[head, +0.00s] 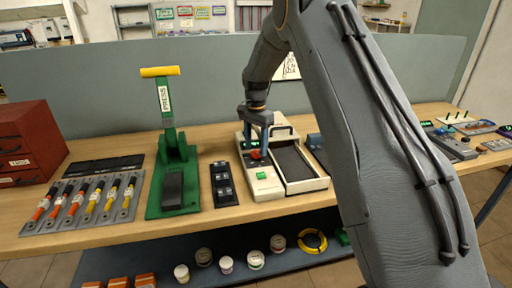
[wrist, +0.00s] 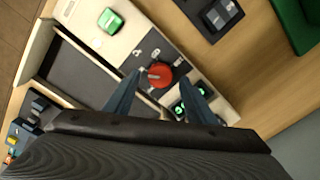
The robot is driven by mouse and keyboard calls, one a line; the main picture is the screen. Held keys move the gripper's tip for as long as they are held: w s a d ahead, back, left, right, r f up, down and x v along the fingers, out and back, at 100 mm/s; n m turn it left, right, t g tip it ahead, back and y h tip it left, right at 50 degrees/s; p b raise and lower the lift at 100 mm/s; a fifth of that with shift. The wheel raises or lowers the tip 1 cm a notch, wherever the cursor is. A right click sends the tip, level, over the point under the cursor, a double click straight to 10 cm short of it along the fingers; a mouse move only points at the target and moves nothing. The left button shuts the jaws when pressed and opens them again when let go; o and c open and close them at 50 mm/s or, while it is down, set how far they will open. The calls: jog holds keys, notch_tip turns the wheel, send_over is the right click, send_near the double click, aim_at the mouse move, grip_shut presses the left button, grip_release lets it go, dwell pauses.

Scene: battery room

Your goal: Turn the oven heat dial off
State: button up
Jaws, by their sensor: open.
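The oven (head: 264,186) is a cream box on the workbench with a dark recessed tray on its right side. Its red heat dial (wrist: 160,75) sits on the front panel, between a green button (wrist: 110,21) and a dark display with green digits (wrist: 188,108). In the head view the dial (head: 256,154) shows just below my gripper (head: 257,134). My gripper points down over the panel. In the wrist view its two fingers (wrist: 160,92) stand apart on either side of the dial; I cannot tell whether they touch it.
A green press (head: 173,180) with a yellow handle stands left of the oven, with a black switch strip (head: 224,184) between them. A row of coloured-handled tools (head: 84,204) and a red cabinet (head: 28,141) are farther left. Small devices (head: 453,146) lie at right.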

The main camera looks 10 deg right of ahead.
jog(key=shift+f, duration=0.95)
jog(key=shift+c, duration=0.4)
jog(key=c, duration=1)
jog(key=shift+o, duration=0.2)
